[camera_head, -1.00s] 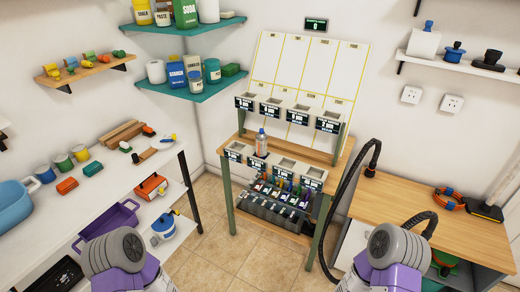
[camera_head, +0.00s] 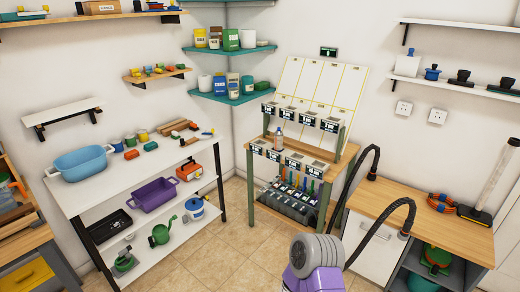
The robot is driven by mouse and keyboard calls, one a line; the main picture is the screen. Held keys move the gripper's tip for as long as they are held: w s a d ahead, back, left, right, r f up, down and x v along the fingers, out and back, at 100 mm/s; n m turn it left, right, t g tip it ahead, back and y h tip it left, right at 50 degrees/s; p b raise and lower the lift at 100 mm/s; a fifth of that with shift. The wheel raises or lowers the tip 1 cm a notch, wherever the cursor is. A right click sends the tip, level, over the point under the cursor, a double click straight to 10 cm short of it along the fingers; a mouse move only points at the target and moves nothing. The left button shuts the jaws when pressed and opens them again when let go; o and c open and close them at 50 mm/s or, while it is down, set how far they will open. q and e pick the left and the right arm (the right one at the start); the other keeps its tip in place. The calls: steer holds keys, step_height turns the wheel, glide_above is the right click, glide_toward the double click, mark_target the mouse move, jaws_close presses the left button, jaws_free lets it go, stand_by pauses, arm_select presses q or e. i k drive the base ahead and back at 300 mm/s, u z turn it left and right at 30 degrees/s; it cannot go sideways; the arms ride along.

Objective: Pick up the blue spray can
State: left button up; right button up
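A small upright bottle or can (camera_head: 277,138) stands on the lower ledge of the wooden dispenser rack (camera_head: 264,181) in the middle of the head view. It looks pale with some blue, and is too small to tell for sure that it is the blue spray can. Neither gripper is in view. Only a grey and purple link of one of my arms shows at the bottom edge, well in front of the rack. Nothing seen touches the bottle.
A white shelf unit (camera_head: 127,173) with a blue tub (camera_head: 83,165) and a purple crate (camera_head: 154,195) stands left. A wooden-topped cabinet (camera_head: 460,229) with black hoses stands right. Tiled floor (camera_head: 212,258) is clear before the rack.

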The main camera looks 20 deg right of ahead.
mark_target(278, 135)
steer(key=z, duration=0.8)
steer(key=i, duration=0.75)
steer(key=z, duration=0.95)
steer(key=i, duration=1.5)
steer(key=u, duration=0.5)
